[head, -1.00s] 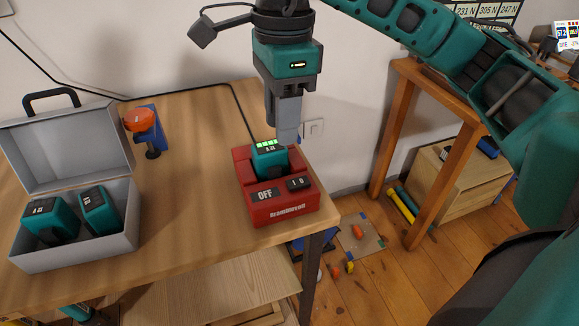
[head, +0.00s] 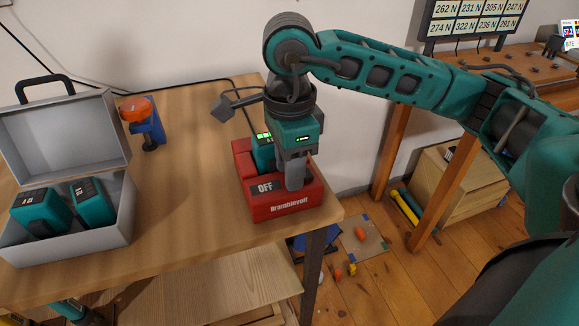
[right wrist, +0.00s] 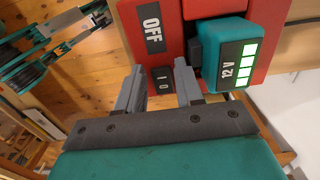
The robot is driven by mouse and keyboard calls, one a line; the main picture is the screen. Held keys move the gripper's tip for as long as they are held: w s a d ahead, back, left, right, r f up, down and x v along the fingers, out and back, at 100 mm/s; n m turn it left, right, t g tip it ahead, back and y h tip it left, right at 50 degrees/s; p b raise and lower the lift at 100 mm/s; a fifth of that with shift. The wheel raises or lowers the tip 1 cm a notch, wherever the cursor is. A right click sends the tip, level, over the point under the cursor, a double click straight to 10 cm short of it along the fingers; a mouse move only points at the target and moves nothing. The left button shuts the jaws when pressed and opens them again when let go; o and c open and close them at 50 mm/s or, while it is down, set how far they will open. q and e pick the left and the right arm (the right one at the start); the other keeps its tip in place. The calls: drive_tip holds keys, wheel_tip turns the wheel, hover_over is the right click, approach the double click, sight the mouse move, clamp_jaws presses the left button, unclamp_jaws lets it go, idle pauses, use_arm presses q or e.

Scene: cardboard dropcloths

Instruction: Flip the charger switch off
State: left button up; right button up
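The red charger (head: 284,208) stands on the wooden table near its right edge. A teal 12 V battery (right wrist: 232,62) with lit green bars sits in the charger. My right gripper (head: 294,187) points down over the charger's front right. In the right wrist view its fingers (right wrist: 160,82) are apart, with the switch between the tips; contact is unclear. My left gripper is out of view.
An open grey case (head: 75,244) holding two teal batteries stands at the left of the table (head: 190,180). A black cable runs along the table's back. The wood between case and charger is clear.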

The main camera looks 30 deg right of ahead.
drive_tip(key=shift+f, duration=0.1)
drive_tip(key=shift+c, duration=0.4)
clamp_jaws()
drive_tip(key=shift+d+f+y+b, duration=0.2)
drive_tip(key=shift+y+b, duration=0.4)
drive_tip(key=shift+b, duration=0.9)
drive_tip(key=shift+r+y, duration=0.3)
drive_tip(key=shift+y, duration=0.1)
drive_tip(key=shift+o, duration=0.4)
unclamp_jaws()
